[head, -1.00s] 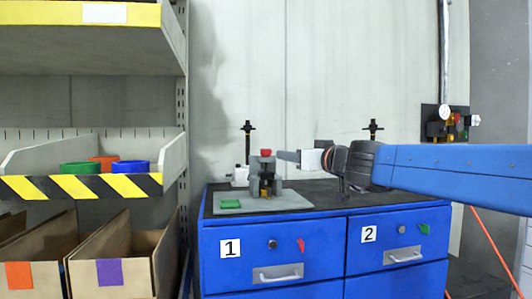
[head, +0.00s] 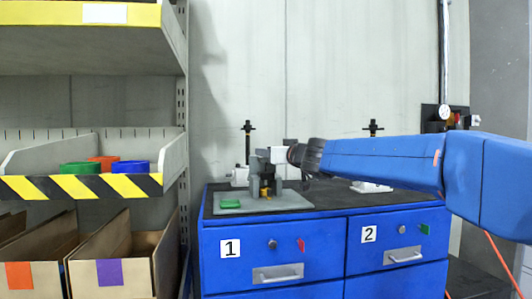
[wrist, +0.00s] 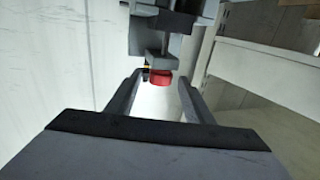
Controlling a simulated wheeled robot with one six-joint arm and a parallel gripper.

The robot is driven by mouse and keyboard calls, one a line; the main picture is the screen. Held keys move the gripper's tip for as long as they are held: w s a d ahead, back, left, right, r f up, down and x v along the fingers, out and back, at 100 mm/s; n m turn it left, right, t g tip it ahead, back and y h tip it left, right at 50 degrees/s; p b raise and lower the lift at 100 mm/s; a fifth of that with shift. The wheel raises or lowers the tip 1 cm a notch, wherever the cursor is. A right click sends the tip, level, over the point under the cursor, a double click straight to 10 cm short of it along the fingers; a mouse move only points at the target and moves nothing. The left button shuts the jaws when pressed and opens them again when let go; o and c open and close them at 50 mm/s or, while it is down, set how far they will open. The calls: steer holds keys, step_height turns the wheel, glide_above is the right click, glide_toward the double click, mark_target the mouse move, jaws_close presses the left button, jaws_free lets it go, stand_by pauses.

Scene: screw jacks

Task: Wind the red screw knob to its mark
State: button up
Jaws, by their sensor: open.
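The red screw knob (wrist: 161,78) shows in the wrist view below the dark jack frame (wrist: 158,45). My gripper (wrist: 160,76) is open, with one finger on each side of the knob near the tips. Small gaps seem to show beside the knob, so I cannot tell any contact. The knob is hidden there behind my gripper. I cannot make out the mark.
A green block (head: 230,204) lies on the plate's left part. Black posts (head: 248,145) (head: 373,128) stand behind, a white base (head: 372,187) to the right. The blue drawer cabinet (head: 320,245) carries the bench top. Shelving with bins (head: 120,245) stands left.

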steer(key=shift+x, duration=1.6)
steer(key=shift+c, duration=0.5)
steer(key=c, duration=0.9)
steer(key=shift+c, duration=0.2)
steer(key=shift+n+g+y, duration=0.5)
steer(key=shift+n+y, duration=0.1)
steer(key=shift+y, duration=0.1)
